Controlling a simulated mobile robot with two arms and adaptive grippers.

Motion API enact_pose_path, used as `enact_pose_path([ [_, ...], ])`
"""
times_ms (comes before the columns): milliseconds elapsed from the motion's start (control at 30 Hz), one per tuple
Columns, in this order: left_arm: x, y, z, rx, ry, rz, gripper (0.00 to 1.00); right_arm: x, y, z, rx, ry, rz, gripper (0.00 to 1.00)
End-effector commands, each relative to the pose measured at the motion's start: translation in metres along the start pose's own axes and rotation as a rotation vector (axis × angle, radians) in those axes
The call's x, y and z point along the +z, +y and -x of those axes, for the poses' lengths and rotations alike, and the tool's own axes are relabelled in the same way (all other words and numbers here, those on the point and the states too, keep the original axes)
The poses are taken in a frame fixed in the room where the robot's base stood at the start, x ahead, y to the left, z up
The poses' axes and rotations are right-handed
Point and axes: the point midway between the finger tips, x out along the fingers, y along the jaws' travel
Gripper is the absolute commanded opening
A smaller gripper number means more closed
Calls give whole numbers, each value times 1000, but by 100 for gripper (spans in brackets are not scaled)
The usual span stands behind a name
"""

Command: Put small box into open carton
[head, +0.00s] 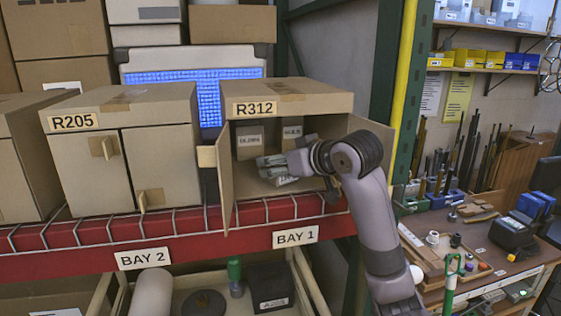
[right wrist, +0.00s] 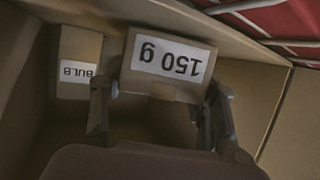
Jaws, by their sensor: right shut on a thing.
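The open carton (head: 292,104), labelled R312, stands on the red-edged shelf with its front doors swung out. My right gripper (head: 272,168) reaches inside it, low near the carton floor. In the right wrist view its fingers (right wrist: 160,98) stand on either side of a small brown box (right wrist: 172,62) with a white "150 g" label, shut on it. My left gripper is not in view.
Two small boxes stand farther back in the carton; one (head: 249,142) has a hard-to-read label, the other is a bulb box (head: 291,137). The bulb box also shows in the right wrist view (right wrist: 78,55). The open left door (head: 225,187) sticks out. A closed carton R205 (head: 120,150) stands left.

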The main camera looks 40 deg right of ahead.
Motion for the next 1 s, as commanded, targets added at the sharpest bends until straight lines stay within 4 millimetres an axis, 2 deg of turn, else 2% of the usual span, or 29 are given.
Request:
enact_pose_path([
  [400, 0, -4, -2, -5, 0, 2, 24, 6, 0, -2, 1, 1, 0, 23],
  [433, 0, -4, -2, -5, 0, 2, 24, 5, 0, -2, 1, 0, 0, 56],
  [700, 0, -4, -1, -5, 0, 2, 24, 4, 0, -1, 1, 0, -1, 74],
  [1000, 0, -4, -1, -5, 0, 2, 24, 4, 0, -1, 1, 1, -1, 75],
])
